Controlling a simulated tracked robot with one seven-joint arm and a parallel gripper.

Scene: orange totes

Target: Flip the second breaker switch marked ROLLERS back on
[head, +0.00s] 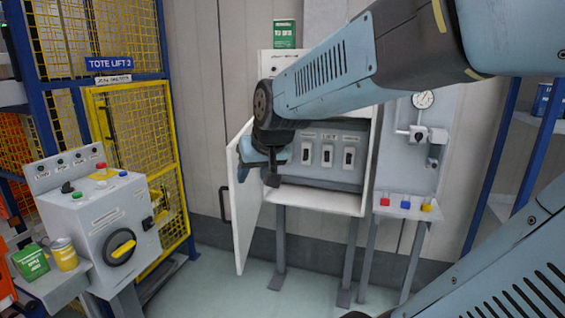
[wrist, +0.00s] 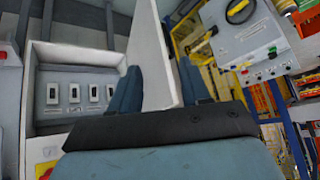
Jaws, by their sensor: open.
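The breaker panel (head: 350,180) is a grey face in a white cabinet (head: 315,198), with its door (head: 241,225) swung open to the left. Several switches sit in a row. My gripper (head: 258,172) hides the left end of the row in the head view. The second switch from the left (head: 306,152) shows just right of my gripper; it also shows in the wrist view (wrist: 94,92), which is upside down. Labels and lever positions are too small to read. My gripper (wrist: 157,66) is open, with the door (wrist: 156,35) seen between its fingers; I cannot tell if they touch.
A control box (head: 105,215) with a yellow-black knob stands at the left, before a yellow mesh cage (head: 140,135). Right of the cabinet is a gauge board (head: 420,180) with red, blue and yellow items on its ledge. Floor below is clear.

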